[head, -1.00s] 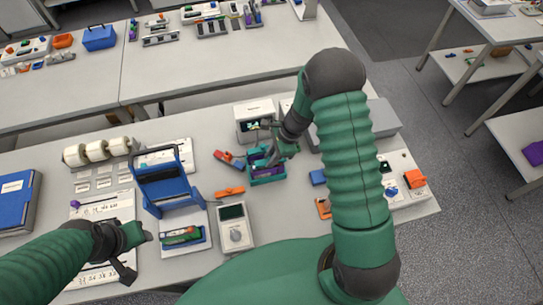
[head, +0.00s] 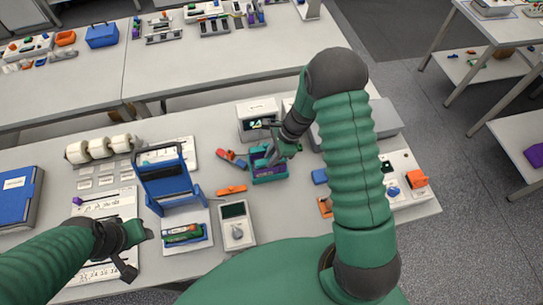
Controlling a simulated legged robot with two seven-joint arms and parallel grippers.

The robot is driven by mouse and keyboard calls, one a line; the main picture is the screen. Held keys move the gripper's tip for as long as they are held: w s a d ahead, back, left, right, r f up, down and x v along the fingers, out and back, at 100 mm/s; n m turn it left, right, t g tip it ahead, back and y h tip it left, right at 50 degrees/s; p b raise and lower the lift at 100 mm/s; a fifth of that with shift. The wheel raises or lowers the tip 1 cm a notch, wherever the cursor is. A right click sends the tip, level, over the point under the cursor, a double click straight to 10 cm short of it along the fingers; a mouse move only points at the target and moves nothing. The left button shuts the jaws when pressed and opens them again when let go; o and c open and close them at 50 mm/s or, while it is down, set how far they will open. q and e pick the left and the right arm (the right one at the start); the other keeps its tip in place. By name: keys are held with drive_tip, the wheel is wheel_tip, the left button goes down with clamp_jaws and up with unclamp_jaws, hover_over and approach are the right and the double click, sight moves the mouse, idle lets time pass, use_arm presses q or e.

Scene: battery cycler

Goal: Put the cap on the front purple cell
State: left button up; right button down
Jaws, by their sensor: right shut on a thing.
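A teal tray (head: 270,180) stands near the middle of the bench, with purple cells inside it, mostly hidden by my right gripper. My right gripper (head: 269,158) is right above the tray, pointing down into it. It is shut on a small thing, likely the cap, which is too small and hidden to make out. I cannot tell whether the cap touches the front purple cell. My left gripper (head: 138,253) is open and empty at the lower left, over a white printed sheet (head: 104,205).
A white device with a screen (head: 252,131) stands behind the tray. A meter (head: 236,232) and a blue stand (head: 168,186) are further left.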

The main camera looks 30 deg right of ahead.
drive_tip(key=shift+a, duration=0.2)
drive_tip(key=shift+a+f, duration=0.25)
idle(0.4)
drive_tip(key=c, duration=0.7)
unclamp_jaws()
